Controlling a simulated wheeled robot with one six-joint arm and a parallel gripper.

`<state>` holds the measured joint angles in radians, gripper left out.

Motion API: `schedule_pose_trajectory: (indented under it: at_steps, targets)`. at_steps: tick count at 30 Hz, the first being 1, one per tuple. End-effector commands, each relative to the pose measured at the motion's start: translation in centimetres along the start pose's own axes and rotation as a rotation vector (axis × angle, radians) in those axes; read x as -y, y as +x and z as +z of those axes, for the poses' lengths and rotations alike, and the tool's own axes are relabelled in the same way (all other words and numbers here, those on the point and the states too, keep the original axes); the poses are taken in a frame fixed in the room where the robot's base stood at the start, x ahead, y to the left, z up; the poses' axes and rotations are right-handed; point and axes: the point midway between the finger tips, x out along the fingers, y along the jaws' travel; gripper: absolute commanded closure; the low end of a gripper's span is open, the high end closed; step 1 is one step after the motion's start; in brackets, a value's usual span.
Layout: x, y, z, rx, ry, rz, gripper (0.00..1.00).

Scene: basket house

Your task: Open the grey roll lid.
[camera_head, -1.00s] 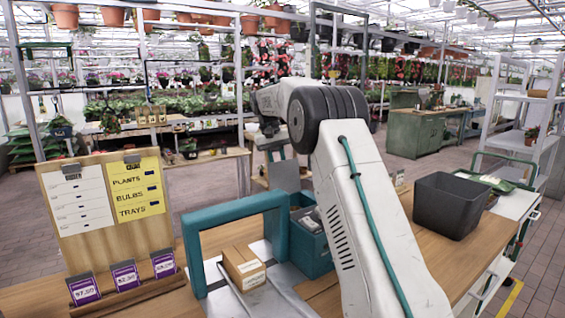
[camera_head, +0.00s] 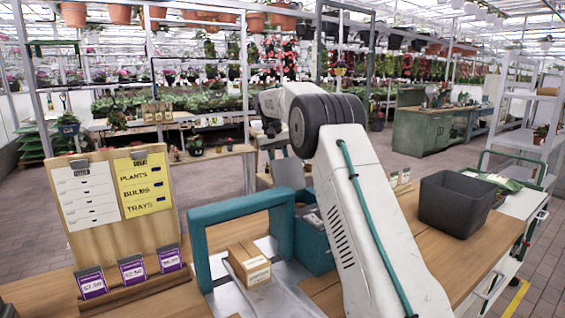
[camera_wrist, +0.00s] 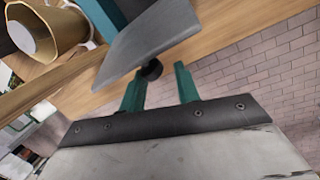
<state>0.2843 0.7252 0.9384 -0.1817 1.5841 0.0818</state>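In the wrist view a flat grey panel (camera_wrist: 165,30) with a dark round knob (camera_wrist: 151,70) at its lower edge crosses the top middle; it looks like the lid. My gripper (camera_wrist: 160,70) has two green fingers spread apart. The knob shows near the left fingertip; I cannot tell whether it lies between the fingers or beyond them. In the head view a grey panel (camera_head: 288,173) stands upright behind the teal bin (camera_head: 312,255), partly beside my arm.
A teal frame (camera_head: 240,207) stands over a grey plate with a cardboard box (camera_head: 249,264). A sign board (camera_head: 110,205) and price cards are at left, a dark bin (camera_head: 455,204) at right. The wrist view shows a tan cup-like container (camera_wrist: 47,32) and brick floor.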

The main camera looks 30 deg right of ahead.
Motion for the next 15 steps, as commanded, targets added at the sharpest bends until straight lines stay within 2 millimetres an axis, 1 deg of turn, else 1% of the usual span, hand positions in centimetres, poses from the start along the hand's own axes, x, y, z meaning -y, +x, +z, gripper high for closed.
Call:
schedule_pose_trajectory:
  at_steps: [1,2,6,11,14,15]
  targets:
    - [0.6,0.3,0.0,0.005,-0.008,-0.002,0.57]
    - [0.5,0.3,0.0,0.005,-0.007,-0.001,0.56]
    - [-0.1,0.2,0.0,0.006,0.0,0.0,0.56]
    - [-0.3,0.2,0.0,0.006,0.002,0.001,0.56]
    - [-0.3,-0.3,0.0,0.004,0.002,0.002,0.56]
    - [-0.3,-0.7,0.0,0.003,0.002,0.002,0.56]
